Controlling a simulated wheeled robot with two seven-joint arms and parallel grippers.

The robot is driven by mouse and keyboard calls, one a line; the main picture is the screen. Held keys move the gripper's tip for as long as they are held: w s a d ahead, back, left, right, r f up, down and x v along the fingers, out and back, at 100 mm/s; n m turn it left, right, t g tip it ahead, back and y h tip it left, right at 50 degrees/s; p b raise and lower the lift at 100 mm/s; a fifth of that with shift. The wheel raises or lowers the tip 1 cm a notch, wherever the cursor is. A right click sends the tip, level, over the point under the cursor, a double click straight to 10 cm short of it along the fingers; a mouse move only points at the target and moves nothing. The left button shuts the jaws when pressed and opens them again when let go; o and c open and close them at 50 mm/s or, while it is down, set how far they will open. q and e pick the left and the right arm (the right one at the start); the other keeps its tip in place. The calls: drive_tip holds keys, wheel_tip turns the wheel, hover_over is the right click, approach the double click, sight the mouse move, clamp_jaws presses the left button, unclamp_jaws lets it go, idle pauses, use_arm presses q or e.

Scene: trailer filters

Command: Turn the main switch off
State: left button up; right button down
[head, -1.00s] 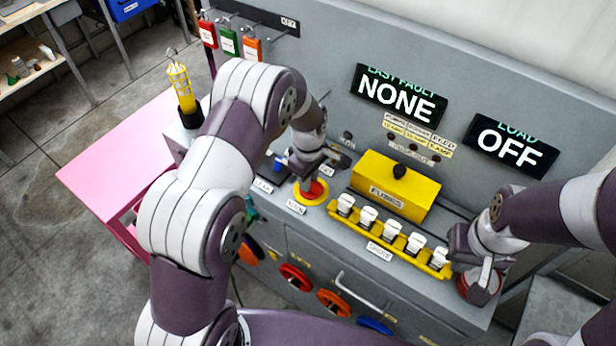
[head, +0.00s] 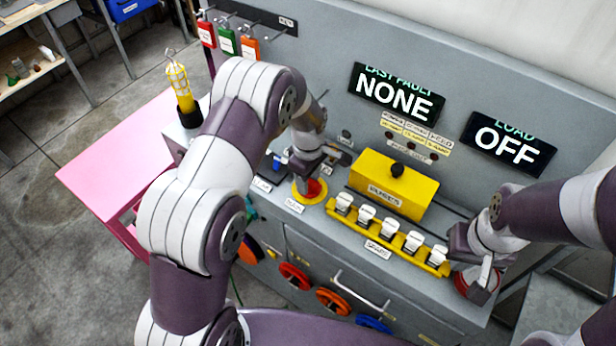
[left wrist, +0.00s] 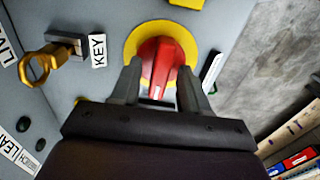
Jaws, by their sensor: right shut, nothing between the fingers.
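The main switch is a red knob on a yellow ring (head: 297,192), on the grey console top at the console's left part. In the left wrist view the red knob (left wrist: 162,62) sits between my left gripper's (left wrist: 160,82) two fingers, one on each side. The fingers lie close along the knob; whether they press on it is unclear. In the head view my left gripper (head: 315,172) is low over the switch and partly hides it. My right gripper (head: 478,268) is shut and empty at the console's right end, beside a red round part (head: 463,284).
A yellow fuse box (head: 393,184) and a yellow rack of white fuses (head: 388,234) stand right of the switch. Displays read NONE (head: 396,98) and OFF (head: 507,143). A brass key (left wrist: 38,66) sits near the knob. A pink table (head: 115,165) stands left.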

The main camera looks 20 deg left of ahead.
use_arm(q)
drive_tip(key=shift+r, duration=0.1)
wheel_tip(320, 180, up, 12)
drive_tip(key=b, duration=0.1)
drive_tip(key=shift+r, duration=0.25)
drive_tip(key=s+a+m, duration=0.2)
drive_tip(key=s+m, duration=0.5)
drive_tip(key=s, duration=0.2)
drive_tip(key=s+a+f+m+t, duration=0.1)
drive_tip(key=s+m, duration=0.6)
drive_tip(key=s, duration=0.3)
drive_tip(key=shift+s+a+f+m, duration=0.15)
drive_tip(key=shift+a+m, duration=0.15)
drive_tip(key=shift+a, duration=0.1)
